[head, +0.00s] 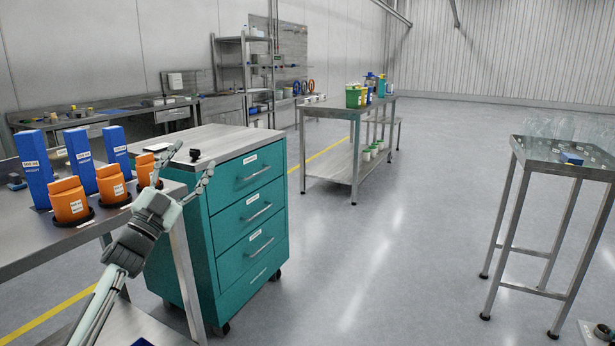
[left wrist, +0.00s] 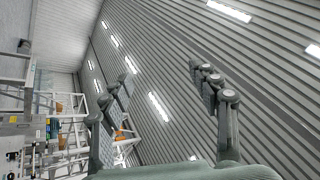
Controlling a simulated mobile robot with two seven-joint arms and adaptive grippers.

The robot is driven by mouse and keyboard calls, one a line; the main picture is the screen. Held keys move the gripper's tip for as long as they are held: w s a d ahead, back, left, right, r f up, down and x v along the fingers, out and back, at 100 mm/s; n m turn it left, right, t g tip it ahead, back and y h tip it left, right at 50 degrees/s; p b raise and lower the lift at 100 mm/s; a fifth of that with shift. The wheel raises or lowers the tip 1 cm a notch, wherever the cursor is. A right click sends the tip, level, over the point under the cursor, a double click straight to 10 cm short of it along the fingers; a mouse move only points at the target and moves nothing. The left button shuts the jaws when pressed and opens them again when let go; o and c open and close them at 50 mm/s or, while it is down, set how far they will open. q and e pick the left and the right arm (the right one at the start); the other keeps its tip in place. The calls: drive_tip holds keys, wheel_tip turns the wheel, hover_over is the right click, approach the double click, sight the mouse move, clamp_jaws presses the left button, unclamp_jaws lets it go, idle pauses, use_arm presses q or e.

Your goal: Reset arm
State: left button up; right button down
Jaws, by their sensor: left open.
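My left gripper (head: 190,168) is raised in front of the teal drawer cabinet in the head view, its two fingers spread and nothing between them. In the left wrist view the two fingers (left wrist: 165,85) stand wide apart against the ceiling and wall. The left arm comes up from the lower left. My right gripper is in neither view.
A metal table (head: 90,235) at left holds blue blocks (head: 80,158) and orange containers (head: 70,200), close to my left gripper. The teal cabinet (head: 240,235) has a small black part (head: 195,155) on top. A steel table (head: 560,155) stands at right. The middle floor is clear.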

use_arm(q)
drive_tip(key=w+a+f+n+g+y, duration=0.3)
drive_tip(key=w+a+f+n+y, duration=0.2)
drive_tip(key=a+f+n+y, duration=0.7)
drive_tip(key=s+a+f+g+y, duration=0.15)
drive_tip(key=f+g, duration=0.25)
drive_tip(key=f, duration=0.4)
drive_tip(key=s+a+f+g+y, duration=0.1)
drive_tip(key=s+f+g, duration=0.25)
drive_tip(key=f, duration=0.35)
drive_tip(key=s+d+f+g+h, duration=0.1)
drive_tip(key=s+d+f+g, duration=0.15)
drive_tip(key=s+f, duration=0.75)
drive_tip(key=s+d+f+g+h, duration=0.1)
drive_tip(key=s+d+f+g, duration=0.15)
drive_tip(key=s+f, duration=0.8)
drive_tip(key=s+d+f+g, duration=0.2)
drive_tip(key=s+d+f, duration=0.1)
drive_tip(key=s+f, duration=0.7)
drive_tip(key=s+d+f+g, duration=0.2)
drive_tip(key=s+f, duration=0.9)
drive_tip(key=s, duration=0.7)
drive_tip(key=shift+d+h, duration=0.35)
drive_tip(key=shift+d, duration=0.35)
